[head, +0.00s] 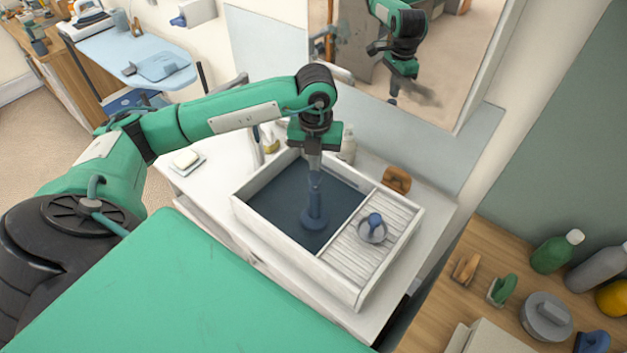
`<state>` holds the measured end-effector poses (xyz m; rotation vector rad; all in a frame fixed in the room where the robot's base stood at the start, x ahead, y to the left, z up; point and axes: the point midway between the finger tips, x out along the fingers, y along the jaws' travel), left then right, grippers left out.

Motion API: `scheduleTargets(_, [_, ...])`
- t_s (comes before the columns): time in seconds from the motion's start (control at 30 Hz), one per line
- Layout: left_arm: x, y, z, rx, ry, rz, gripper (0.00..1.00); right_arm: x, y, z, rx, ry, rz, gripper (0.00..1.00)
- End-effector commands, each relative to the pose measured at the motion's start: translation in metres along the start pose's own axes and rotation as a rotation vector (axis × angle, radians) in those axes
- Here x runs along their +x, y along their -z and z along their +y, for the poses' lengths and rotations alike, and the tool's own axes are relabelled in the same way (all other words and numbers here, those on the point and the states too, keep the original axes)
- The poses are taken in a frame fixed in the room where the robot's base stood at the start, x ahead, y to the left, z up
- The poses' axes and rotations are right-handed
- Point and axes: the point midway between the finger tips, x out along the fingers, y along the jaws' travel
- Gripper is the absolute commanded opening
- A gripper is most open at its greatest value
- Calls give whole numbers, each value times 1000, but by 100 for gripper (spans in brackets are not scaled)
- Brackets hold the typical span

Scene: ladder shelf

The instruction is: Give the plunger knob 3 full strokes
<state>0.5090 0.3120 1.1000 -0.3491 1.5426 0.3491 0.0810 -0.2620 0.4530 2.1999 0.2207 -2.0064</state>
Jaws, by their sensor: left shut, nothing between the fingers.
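A blue plunger (315,210) stands upright in the dark basin of the white sink (252,212), with a wide round foot and a narrower shaft. Its knob (315,180) is at the top of the shaft. My left gripper (314,166) points straight down over the knob, shut with nothing between its fingers. Its tips are at or just above the knob; I cannot tell whether they touch it. My right gripper is not in view.
A round grey piece with a blue knob (372,229) sits on the ribbed drainboard (350,275). A brown-handled brush (397,179) and a pale bottle (348,146) stand behind the sink. A soap dish (187,161) is at left. A mirror (465,70) rises behind.

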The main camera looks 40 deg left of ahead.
Motion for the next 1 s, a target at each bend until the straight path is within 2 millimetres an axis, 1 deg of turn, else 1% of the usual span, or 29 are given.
scheduleTargets(0.27, [4, 0, 0, 0, 0, 0, 0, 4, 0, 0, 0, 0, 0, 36])
scheduleTargets(1.0, [30, 0, 0, 0, 0, 1, 0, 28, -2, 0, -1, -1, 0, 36])
